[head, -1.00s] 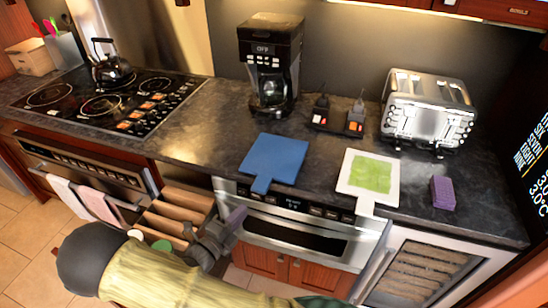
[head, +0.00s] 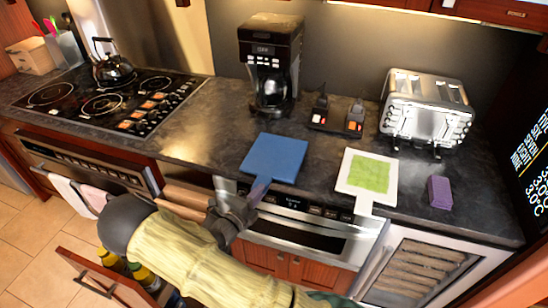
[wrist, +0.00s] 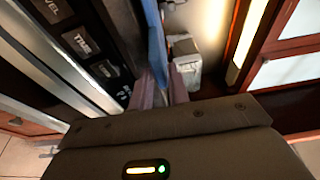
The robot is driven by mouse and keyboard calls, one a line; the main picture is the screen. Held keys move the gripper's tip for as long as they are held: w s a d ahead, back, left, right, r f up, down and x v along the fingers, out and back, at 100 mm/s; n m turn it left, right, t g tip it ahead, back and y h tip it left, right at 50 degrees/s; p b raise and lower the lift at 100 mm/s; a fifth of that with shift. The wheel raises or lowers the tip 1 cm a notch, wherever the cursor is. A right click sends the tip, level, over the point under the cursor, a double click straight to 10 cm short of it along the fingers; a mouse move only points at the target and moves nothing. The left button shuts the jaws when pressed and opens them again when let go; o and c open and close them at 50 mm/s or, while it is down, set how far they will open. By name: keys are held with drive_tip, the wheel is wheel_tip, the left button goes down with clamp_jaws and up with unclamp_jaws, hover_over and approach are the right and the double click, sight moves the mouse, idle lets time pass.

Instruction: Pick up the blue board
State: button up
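The blue board (head: 275,157) lies flat on the dark counter, its handle pointing toward the front edge. In the wrist view the board (wrist: 157,45) shows nearly edge-on, just beyond my fingers. My gripper (head: 259,192) is at the handle end, at the counter's front edge. In the wrist view its two purple fingers (wrist: 162,88) stand apart, one on each side of the handle. The gripper looks open, and whether either finger touches the handle is hard to tell.
A white board with a green centre (head: 368,172) lies to the right, with a purple block (head: 440,192) beyond. A coffee maker (head: 270,65) and toaster (head: 428,108) stand behind. The microwave drawer front (head: 300,228) is below the counter. An open drawer (head: 112,280) holds bottles.

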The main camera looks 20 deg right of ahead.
drive_tip(key=x, duration=0.3)
drive_tip(key=shift+w+d+p, duration=0.3)
drive_tip(key=shift+p, duration=0.05)
clamp_jaws()
